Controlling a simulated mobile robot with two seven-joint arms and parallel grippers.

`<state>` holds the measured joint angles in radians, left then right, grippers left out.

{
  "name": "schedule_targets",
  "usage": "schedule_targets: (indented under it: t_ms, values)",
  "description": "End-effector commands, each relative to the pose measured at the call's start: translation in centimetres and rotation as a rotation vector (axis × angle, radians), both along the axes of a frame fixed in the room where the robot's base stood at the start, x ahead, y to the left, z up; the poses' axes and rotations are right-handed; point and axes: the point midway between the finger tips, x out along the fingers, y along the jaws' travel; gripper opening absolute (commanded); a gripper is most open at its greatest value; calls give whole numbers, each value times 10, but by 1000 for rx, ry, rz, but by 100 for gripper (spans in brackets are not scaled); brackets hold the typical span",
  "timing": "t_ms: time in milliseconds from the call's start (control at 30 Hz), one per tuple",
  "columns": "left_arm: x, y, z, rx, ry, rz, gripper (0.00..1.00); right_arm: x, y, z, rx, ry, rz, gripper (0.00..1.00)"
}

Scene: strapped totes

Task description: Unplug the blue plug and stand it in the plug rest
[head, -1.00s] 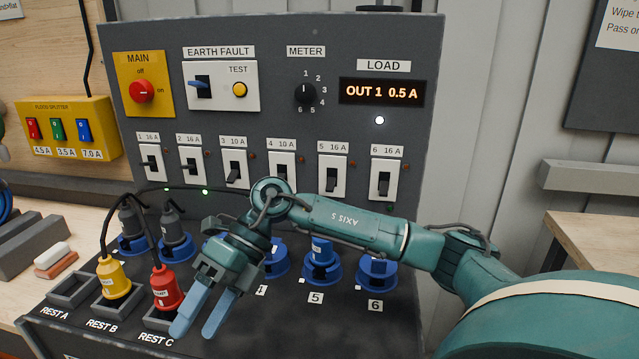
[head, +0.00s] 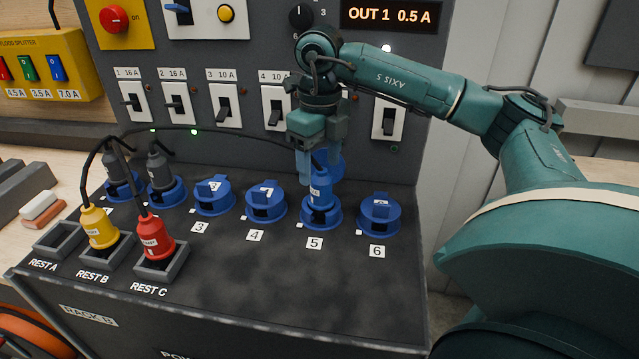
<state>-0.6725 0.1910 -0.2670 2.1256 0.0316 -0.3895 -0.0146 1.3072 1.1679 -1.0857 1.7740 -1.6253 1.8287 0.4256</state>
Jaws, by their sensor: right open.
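The blue plug (head: 317,197) stands upright in socket 5 of the sloping black panel. My right gripper (head: 318,178) is open and points down at the plug, with its light blue fingers close to the plug's upper part. Whether the fingers touch the plug I cannot tell. The plug rests are at the panel's left: Rest A (head: 43,247) is empty, a yellow plug (head: 98,228) stands in Rest B, and a red plug (head: 154,238) stands in Rest C. My left gripper is not in view.
Grey plugs sit in sockets 1 (head: 122,168) and 2 (head: 161,172). Sockets 3 (head: 213,197), 4 (head: 266,202) and 6 (head: 379,215) hold no plug. A black cable arcs across behind the sockets. The upright switch panel (head: 240,152) stands close behind.

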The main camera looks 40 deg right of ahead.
Motion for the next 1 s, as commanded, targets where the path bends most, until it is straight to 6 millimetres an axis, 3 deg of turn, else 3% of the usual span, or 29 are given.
schedule_targets:
  t_ms: [200,400,767,1000]
  values:
    - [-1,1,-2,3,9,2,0,-1,0,-40,0,2,1,62]
    - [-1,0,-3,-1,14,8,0,0,0,-60,1,1,1,62]
    - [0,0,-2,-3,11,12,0,0,0,-66,1,-1,1,62]
    - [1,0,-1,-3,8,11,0,0,1,-65,1,-1,1,44]
